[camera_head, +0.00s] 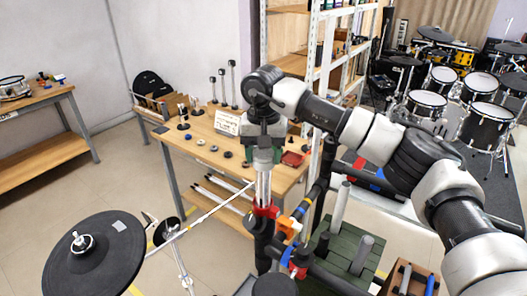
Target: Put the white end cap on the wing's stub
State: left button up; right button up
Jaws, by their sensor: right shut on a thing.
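My right gripper (264,196) reaches in from the right and points straight down over the dark rack. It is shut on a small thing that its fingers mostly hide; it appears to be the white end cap. The fingertips are close above a red clamp (265,210) on the rack's dark upright post (263,245). The wing's stub is not clearly made out; the gripper covers that part of the rack, and I cannot tell whether the cap touches it. My left gripper is not in view.
The wooden table (250,184) behind holds small round caps, a white sign (227,123), upright rods and a red tray (292,159). A black cymbal pad (95,262) is at the front left. A green crate (340,250) with grey tubes stands right of the rack.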

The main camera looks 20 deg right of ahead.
jog(key=o, duration=1)
jog(key=shift+r, duration=0.1)
jog(key=shift+r, duration=0.3)
notch_tip(320, 180, up, 9)
jog(key=shift+f+b, duration=0.1)
jog(key=shift+b, duration=1.05)
jog(key=shift+r, duration=0.6)
